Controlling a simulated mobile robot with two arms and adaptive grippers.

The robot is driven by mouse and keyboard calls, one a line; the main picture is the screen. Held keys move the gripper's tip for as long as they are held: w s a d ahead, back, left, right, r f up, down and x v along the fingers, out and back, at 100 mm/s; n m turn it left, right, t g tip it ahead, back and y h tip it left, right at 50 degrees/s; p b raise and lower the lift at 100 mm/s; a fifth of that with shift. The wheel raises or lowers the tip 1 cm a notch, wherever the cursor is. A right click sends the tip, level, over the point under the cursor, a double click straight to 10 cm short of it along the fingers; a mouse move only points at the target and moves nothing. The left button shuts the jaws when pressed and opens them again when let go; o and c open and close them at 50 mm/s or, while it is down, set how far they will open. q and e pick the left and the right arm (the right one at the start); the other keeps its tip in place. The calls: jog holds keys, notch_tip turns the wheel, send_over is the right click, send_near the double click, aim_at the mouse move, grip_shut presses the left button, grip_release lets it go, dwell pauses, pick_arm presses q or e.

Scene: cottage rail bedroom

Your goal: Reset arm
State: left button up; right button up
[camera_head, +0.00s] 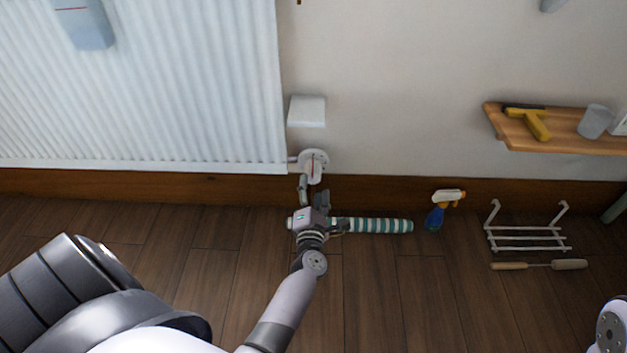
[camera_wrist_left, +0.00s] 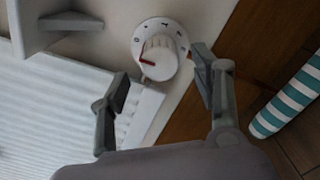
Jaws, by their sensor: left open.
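My left gripper (camera_head: 313,189) is open and empty, low in front of the radiator's white dial knob (camera_head: 314,165). In the left wrist view the knob (camera_wrist_left: 160,57) has a red pointer mark and printed marks around its dial. The fingertips of my left gripper (camera_wrist_left: 160,82) stand apart toward either side of the knob, and nothing is between them that I can see held. Whether either fingertip touches the knob I cannot tell. My right gripper is out of view; only part of my right arm shows at the lower right edge.
A white ribbed radiator (camera_head: 150,90) is on the wall at left. A teal-striped roll (camera_head: 380,226) lies on the floor behind my gripper. A blue spray bottle (camera_head: 436,216), a white rack (camera_head: 527,238) and a wooden-handled tool (camera_head: 540,265) are right. A wooden shelf (camera_head: 560,141) juts out above.

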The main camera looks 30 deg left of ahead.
pick_arm(q)
jog(key=shift+s+d, duration=0.2)
jog(key=shift+s, duration=0.15)
